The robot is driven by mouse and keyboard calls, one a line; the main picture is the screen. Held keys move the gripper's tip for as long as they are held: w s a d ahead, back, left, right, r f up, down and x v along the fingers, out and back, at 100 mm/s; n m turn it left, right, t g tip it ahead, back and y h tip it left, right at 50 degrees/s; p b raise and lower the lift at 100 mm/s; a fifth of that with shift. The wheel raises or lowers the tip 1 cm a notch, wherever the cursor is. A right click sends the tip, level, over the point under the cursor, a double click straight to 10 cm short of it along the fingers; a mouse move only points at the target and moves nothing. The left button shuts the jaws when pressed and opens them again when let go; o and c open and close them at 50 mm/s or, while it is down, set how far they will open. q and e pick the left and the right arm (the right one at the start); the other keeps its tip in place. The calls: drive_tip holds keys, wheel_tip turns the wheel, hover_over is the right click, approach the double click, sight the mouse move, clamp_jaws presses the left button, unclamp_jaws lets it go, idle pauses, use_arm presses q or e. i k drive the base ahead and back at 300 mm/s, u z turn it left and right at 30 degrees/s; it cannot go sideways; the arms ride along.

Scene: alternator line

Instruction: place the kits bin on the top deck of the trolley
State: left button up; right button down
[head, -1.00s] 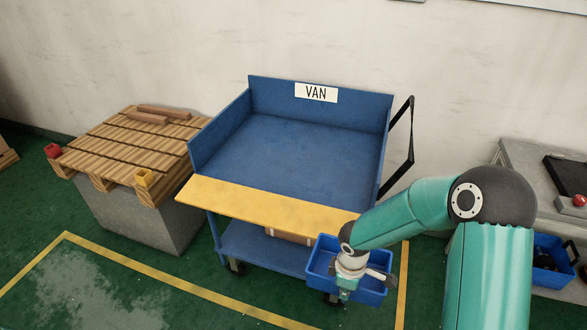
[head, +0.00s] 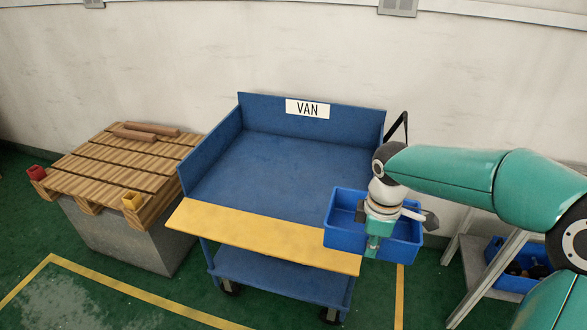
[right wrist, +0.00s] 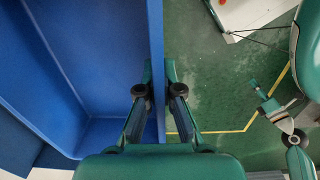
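The blue kits bin (head: 343,241) hangs in the air at the right front corner of the trolley, overlapping its deck edge in the head view. My right gripper (head: 372,247) is shut on the bin's near wall. In the right wrist view the fingers (right wrist: 158,92) straddle the wall of the bin (right wrist: 95,80). The visible inside of the bin looks empty. The trolley's blue top deck (head: 275,170) is bare, with a yellow front strip (head: 255,236) and a VAN sign (head: 307,109). My left gripper (right wrist: 262,95) shows small in the right wrist view; its opening is unclear.
The trolley has raised back and left walls and a black handle (head: 398,127) at right. A wooden pallet (head: 110,165) on a grey block stands left. Another blue bin (head: 507,281) with dark parts is at right, near a grey metal stand (head: 470,290).

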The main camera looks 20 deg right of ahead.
sight(284, 171)
drive_tip(key=i, duration=1.85)
drive_tip(key=u, duration=0.1)
